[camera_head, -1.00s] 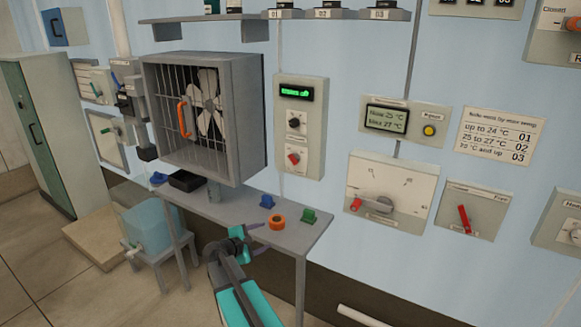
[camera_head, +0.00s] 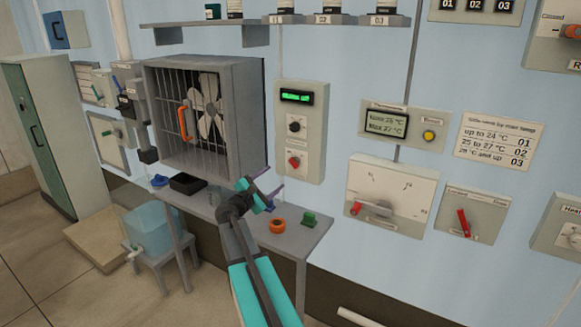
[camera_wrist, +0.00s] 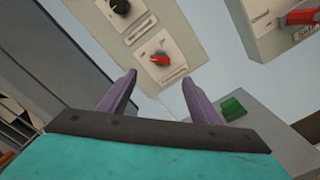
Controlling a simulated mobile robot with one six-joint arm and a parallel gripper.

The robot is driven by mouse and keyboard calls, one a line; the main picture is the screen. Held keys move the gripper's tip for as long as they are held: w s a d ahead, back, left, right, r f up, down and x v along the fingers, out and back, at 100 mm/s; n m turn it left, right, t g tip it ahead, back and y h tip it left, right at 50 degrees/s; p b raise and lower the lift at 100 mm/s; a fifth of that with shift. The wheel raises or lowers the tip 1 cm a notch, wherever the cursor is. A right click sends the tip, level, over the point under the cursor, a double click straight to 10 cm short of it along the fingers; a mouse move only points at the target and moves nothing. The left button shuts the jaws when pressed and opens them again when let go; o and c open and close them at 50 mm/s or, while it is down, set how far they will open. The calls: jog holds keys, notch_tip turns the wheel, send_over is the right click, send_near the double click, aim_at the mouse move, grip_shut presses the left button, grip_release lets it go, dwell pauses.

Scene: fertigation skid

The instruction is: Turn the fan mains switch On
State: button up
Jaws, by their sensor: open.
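A grey control panel (camera_head: 301,150) on the wall right of the fan has a lit green display (camera_head: 296,97), a black knob (camera_head: 296,126) and a red switch (camera_head: 293,161) below it. Its labels are too small to read. My gripper (camera_head: 272,182) is open and empty, below and left of the red switch and above the table. In the wrist view the red switch (camera_wrist: 160,60) shows beyond and between my two purple fingertips, apart from them. The black knob (camera_wrist: 120,6) is at the top edge there.
The caged fan (camera_head: 205,110) with an orange handle juts out left of the panel. The table (camera_head: 297,241) below holds an orange ring (camera_head: 278,226), a green block (camera_head: 310,219) and a black tray (camera_head: 187,184). A dial box (camera_head: 390,195) and a red-lever box (camera_head: 468,210) are at right.

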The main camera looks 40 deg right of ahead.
aim_at(292, 164)
jog(key=p+x, duration=0.4)
jog(key=x, duration=0.7)
jog(key=shift+d+r, duration=0.1)
jog(key=shift+d, duration=0.1)
jog(key=shift+p+x, duration=0.5)
jog(key=shift+x, duration=0.65)
jog(key=c, duration=1)
jog(key=shift+c, duration=0.2)
